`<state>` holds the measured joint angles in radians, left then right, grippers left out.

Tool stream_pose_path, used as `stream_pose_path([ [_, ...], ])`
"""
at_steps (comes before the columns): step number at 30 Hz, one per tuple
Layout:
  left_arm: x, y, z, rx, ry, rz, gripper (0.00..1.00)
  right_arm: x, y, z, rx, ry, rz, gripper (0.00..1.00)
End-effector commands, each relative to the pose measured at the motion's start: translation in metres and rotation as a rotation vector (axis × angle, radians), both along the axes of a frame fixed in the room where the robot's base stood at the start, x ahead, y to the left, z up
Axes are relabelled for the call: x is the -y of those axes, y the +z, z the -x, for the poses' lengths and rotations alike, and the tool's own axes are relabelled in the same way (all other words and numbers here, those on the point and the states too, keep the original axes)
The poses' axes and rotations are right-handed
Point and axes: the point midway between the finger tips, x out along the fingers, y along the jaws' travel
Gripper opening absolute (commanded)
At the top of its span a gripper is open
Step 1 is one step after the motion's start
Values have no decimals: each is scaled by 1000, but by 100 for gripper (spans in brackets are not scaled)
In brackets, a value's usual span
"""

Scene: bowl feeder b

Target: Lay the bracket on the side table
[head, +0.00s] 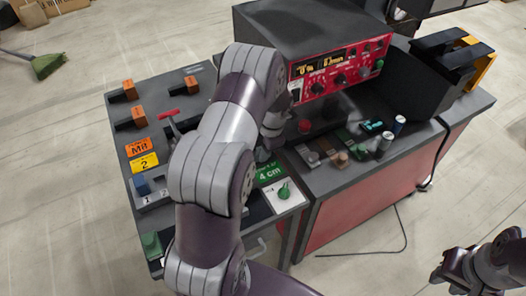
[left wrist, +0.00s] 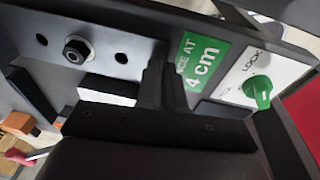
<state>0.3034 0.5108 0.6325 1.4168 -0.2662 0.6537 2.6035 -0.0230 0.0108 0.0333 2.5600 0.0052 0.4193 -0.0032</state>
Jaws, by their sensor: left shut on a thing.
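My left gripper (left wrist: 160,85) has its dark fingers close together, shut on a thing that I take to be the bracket. It is mostly hidden by the fingers; a pale flat piece (left wrist: 108,90) shows just left of them. A grey metal plate (left wrist: 98,38) with holes and a hex nut lies beyond; I cannot tell if it belongs to the bracket. In the head view my left arm hides most of this gripper, low over the bench near the green "4 cm" label (head: 270,172). My right gripper (head: 446,283) hangs over the floor at lower right, away from the bench.
A black unit with a red control panel (head: 340,70) stands at the bench's back. A green knob (head: 284,191) is right of the left gripper. Orange-ended blocks (head: 130,90) and a red lever (head: 168,114) are at left. Cans (head: 398,124) stand at right.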

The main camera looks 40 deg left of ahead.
Motion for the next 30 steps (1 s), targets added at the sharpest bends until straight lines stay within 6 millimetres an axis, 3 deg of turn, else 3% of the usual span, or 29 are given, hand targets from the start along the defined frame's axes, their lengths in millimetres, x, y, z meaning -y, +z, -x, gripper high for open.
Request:
stream_pose_path([
  [10,0,-8,0,1,0,0,0,0,-8,0,0,0,0,33],
  [13,0,-8,0,-1,0,0,33,0,-8,0,0,0,0,33],
  [21,0,-7,0,0,0,0,33,0,-7,0,0,0,0,33],
  [25,0,16,0,0,0,0,33,0,15,0,0,0,0,33],
  [26,1,14,-2,3,-1,-2,33,0,4,0,1,0,0,33],
  [30,6,51,-6,6,0,-1,33,0,-3,0,-1,0,0,33],
])
